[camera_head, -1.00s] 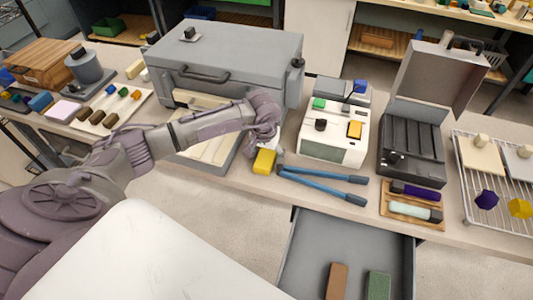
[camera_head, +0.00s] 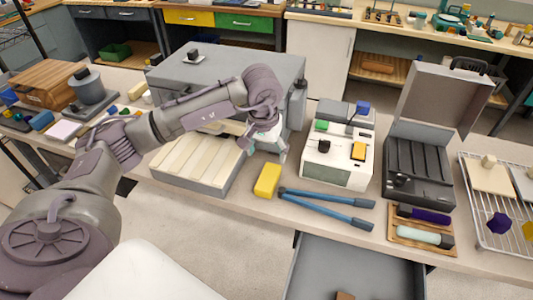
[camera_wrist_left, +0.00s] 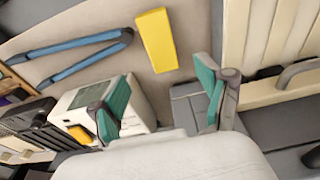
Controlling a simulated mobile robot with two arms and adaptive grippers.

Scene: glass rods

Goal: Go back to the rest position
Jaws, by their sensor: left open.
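My left gripper (camera_head: 266,140) is in the middle of the head view, raised above the bench in front of the grey box. Its two green-padded fingers are spread apart and empty in the left wrist view (camera_wrist_left: 165,100). A yellow block (camera_head: 267,180) lies on the bench below and apart from the gripper; it also shows in the left wrist view (camera_wrist_left: 157,40). A pair of blue-handled tongs (camera_head: 325,208) lies to the right of the block. No glass rod can be made out with certainty. My right gripper is not in view.
The large grey box (camera_head: 225,85) stands behind the arm, with a cream ribbed tray (camera_head: 200,160) before it. A white device (camera_head: 337,160) and an open grey case (camera_head: 420,150) stand to the right. An open drawer (camera_head: 355,270) juts out below the bench.

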